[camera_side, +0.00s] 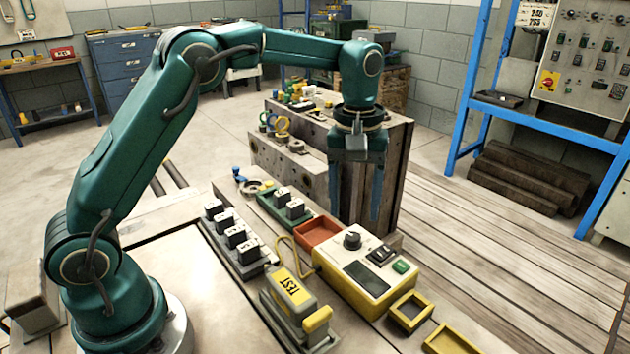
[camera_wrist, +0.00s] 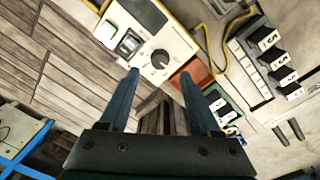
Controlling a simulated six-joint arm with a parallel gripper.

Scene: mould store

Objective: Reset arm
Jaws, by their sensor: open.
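My gripper (camera_side: 356,190) hangs from the teal arm, pointing down, with its two blue fingers apart and nothing between them. In the side view it is above and behind the yellow tester box, in front of the wooden block stand. In the wrist view the open fingers (camera_wrist: 166,95) frame the floor and part of a dark wooden edge. The tester box (camera_side: 362,278) has a dark knob, a screen and a green button; it also shows at the top of the wrist view (camera_wrist: 165,40). The gripper touches nothing that I can see.
A red-orange tray (camera_side: 317,232), a green tray (camera_side: 283,218) with dark blocks, and a rack (camera_side: 240,255) of numbered blocks lie left of the tester box. A TEST-labelled device (camera_side: 291,295) stands in front. Yellow trays (camera_side: 410,312) are at front right. The blue shelf frame (camera_side: 468,85) stands right.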

